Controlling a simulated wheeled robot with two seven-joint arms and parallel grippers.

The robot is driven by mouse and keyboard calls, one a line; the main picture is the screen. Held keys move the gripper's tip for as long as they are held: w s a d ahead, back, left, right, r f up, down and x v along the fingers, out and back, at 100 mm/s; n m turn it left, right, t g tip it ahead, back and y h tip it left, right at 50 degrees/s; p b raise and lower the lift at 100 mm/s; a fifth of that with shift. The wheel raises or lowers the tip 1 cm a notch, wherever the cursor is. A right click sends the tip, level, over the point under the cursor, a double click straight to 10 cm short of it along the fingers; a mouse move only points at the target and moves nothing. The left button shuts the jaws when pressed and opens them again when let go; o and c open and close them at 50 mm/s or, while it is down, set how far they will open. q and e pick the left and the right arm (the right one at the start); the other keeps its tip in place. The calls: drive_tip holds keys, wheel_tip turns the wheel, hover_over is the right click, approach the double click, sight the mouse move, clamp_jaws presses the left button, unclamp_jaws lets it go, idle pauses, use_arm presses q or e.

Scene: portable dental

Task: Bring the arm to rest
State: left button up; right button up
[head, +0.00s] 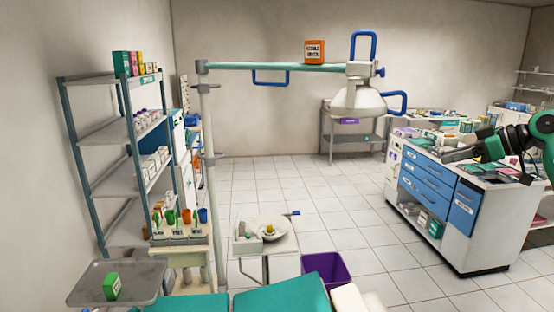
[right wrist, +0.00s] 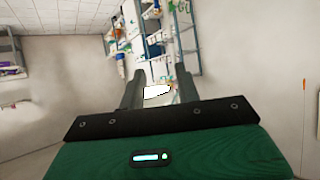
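My right arm (head: 541,128), green and black, reaches in from the right edge of the head view. Its right gripper (head: 450,155) points left above the white cabinet's top. In the right wrist view its two dark fingers (right wrist: 158,92) stand apart. A bright white patch shows between them; I cannot tell what it is, but nothing looks gripped. My left gripper is not in view. The lamp's teal horizontal arm (head: 260,66) runs from a pole to a white lamp head (head: 359,98) with blue handles. An orange box (head: 315,50) sits on that arm.
The white cabinet (head: 472,243) with blue drawers stands below my right gripper, with items on top. A shelf rack (head: 88,133), grey tray (head: 92,291), teal chair (head: 282,300) and purple bin (head: 322,264) are left and front. The middle floor is clear.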

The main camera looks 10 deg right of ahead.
drive_tip(key=a+f+g+h, duration=0.1)
drive_tip(key=a+f+g, duration=0.1)
drive_tip(key=a+f, duration=0.65)
drive_tip(key=a+f+g+h, duration=0.1)
drive_tip(key=a+f, duration=0.2)
drive_tip(key=f, duration=1)
drive_tip(key=a+f+g+h, duration=0.15)
drive_tip(key=a+f, duration=0.35)
drive_tip(key=f, duration=0.5)
drive_tip(key=s+a+f+m+g+h, duration=0.1)
drive_tip(key=s+a+f+g+h, duration=0.1)
drive_tip(key=s+a+f, duration=1.4)
drive_tip(key=s+a+f+m+h, duration=0.1)
drive_tip(key=s+m, duration=0.1)
drive_tip(key=s, duration=0.7)
drive_tip(key=s+a+f+m+h, duration=0.1)
drive_tip(key=s+a+m, duration=0.1)
drive_tip(key=s, duration=0.7)
wheel_tip(320, 180, down, 29)
drive_tip(key=s+d+f+g, duration=0.1)
drive_tip(key=s+d+f, duration=0.1)
drive_tip(key=s+f, duration=0.7)
drive_tip(key=s+d+f+g, duration=0.1)
drive_tip(key=s+d+f, duration=0.1)
drive_tip(key=s+f, duration=0.8)
drive_tip(key=shift+s+f, duration=0.2)
drive_tip(key=shift+f, duration=0.75)
